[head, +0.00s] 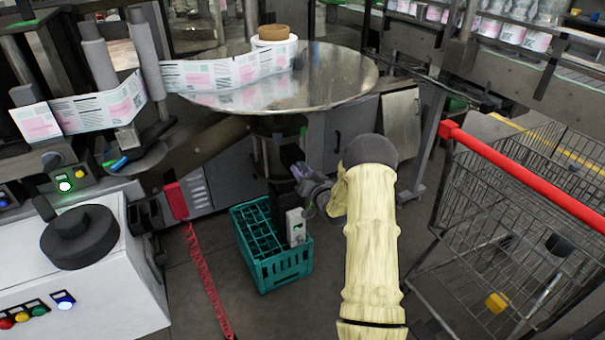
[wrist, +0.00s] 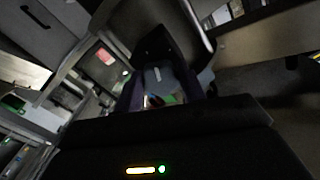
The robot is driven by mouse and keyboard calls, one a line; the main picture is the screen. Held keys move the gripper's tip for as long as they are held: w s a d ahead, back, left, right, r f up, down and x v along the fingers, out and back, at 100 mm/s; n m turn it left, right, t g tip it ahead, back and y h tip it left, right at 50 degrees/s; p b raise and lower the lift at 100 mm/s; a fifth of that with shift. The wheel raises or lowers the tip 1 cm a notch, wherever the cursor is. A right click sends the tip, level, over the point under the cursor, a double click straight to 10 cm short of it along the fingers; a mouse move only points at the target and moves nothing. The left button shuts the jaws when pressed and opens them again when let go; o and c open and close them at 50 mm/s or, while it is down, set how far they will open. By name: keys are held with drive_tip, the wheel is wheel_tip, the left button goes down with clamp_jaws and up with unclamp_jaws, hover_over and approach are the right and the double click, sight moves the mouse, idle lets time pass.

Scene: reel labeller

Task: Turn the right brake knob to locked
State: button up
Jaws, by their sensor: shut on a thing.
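My gripper (head: 292,172) reaches in under the round steel turntable (head: 330,85), beside its dark central post, low above the green crate. In the wrist view my gripper's fingers (wrist: 162,92) are on both sides of a dark part with a short white mark, which I take to be the right brake knob (wrist: 158,76). The gripper is shut on it. The wrist view is dark, so whether the white mark points to locked cannot be read. In the head view the knob is hidden by my gripper and the shadow under the turntable.
A green bottle crate (head: 272,262) stands on the floor just below my gripper. A wire cart with a red handle (head: 520,175) is on the right. A red coiled hose (head: 205,280) hangs at left, near a white cabinet (head: 110,295). A label web runs above the turntable.

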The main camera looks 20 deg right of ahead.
drive_tip(key=m, duration=0.4)
drive_tip(key=shift+s+f, duration=0.1)
drive_tip(key=shift+a+m, duration=0.1)
drive_tip(key=shift+m, duration=1.6)
drive_tip(key=o, duration=1)
drive_tip(key=shift+c, duration=0.2)
drive_tip(key=s, duration=1.7)
drive_tip(key=shift+s+d, duration=0.15)
drive_tip(key=shift+d, duration=0.1)
